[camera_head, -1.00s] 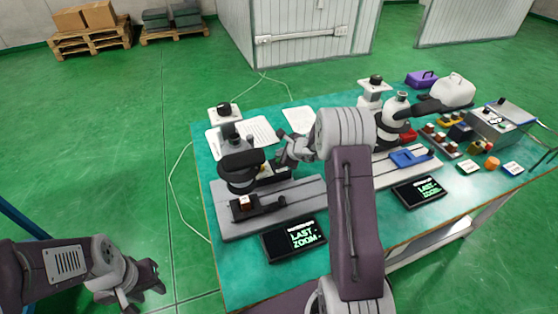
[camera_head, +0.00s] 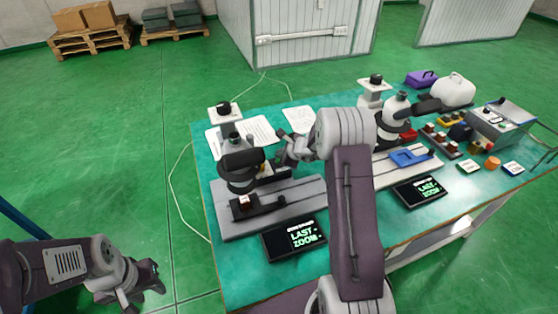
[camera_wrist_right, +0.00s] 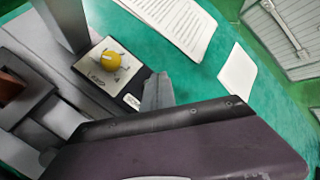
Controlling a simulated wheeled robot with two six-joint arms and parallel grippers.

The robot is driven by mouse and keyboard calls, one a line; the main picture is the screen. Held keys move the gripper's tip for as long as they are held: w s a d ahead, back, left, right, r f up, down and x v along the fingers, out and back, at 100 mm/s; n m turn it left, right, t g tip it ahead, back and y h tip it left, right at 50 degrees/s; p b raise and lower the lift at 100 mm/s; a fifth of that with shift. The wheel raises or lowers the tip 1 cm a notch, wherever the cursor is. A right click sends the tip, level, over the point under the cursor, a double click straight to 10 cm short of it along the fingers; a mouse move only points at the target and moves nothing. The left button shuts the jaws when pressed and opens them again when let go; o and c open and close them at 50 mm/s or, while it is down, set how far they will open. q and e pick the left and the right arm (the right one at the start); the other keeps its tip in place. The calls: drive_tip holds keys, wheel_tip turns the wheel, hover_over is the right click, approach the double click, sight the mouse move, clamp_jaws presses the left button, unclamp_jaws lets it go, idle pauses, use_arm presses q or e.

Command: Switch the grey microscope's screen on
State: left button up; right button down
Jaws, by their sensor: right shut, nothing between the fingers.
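The grey microscope (camera_head: 241,163) with a dark head stands at the left of the green table on a grey slotted base. Its screen (camera_head: 294,239) lies in front, lit with the text "LAST ZOOM". In the right wrist view a yellow knob (camera_wrist_right: 112,60) sits on a small control box (camera_wrist_right: 106,75) beside the microscope's column. My right gripper (camera_head: 284,148) is shut and empty, behind and right of the microscope head; its fingertips (camera_wrist_right: 157,85) show close to the box's right edge. My left gripper (camera_head: 150,278) hangs off the table at lower left; its finger gap is unclear.
A second, white microscope (camera_head: 393,122) with a lit screen (camera_head: 420,191) stands to the right. Paper sheets (camera_head: 257,132) lie behind the grey microscope. A white jug (camera_head: 453,89) and a purple case (camera_head: 421,79) are at the back right. My right arm crosses the table's middle.

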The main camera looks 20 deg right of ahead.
drive_tip(key=shift+f+b, duration=0.3)
drive_tip(key=shift+f, duration=0.05)
drive_tip(key=shift+f+b, duration=0.3)
drive_tip(key=shift+b, duration=0.1)
idle(0.4)
drive_tip(key=shift+r+p, duration=0.5)
drive_tip(key=shift+r, duration=0.25)
wheel_tip(320, 180, up, 6)
drive_tip(key=p, duration=0.4)
drive_tip(key=shift+p, duration=0.35)
